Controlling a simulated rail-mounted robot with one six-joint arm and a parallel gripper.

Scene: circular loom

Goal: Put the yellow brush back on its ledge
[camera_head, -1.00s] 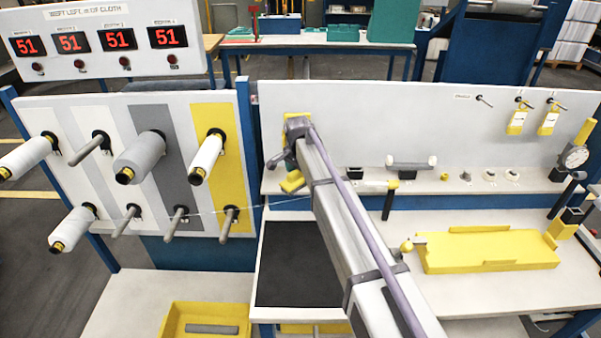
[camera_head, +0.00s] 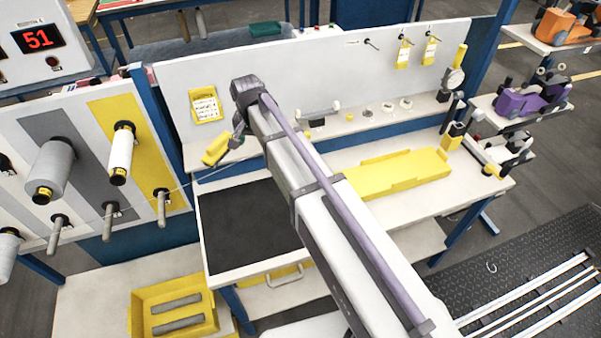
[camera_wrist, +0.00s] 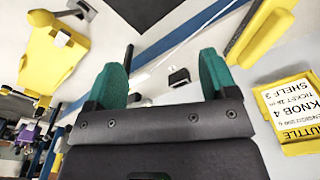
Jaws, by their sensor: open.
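The yellow brush, a long yellow piece (camera_head: 216,149), lies at the left end of the back ledge (camera_head: 345,127), below the yellow-framed card. In the wrist view the yellow brush (camera_wrist: 262,28) shows at the upper right, outside the right fingertip. My gripper (camera_head: 238,138) is just right of the brush in the head view, partly hidden by my own wrist. In the wrist view my gripper (camera_wrist: 160,80) has its two green fingertips wide apart, with nothing held between them. Whether a fingertip touches the brush is unclear.
A yellow-framed card (camera_head: 206,104) hangs on the back panel; it is also in the wrist view (camera_wrist: 298,108). A yellow tray (camera_head: 390,172) sits on the bench right of a black mat (camera_head: 250,225). Yarn spools (camera_head: 122,150) stick out at the left.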

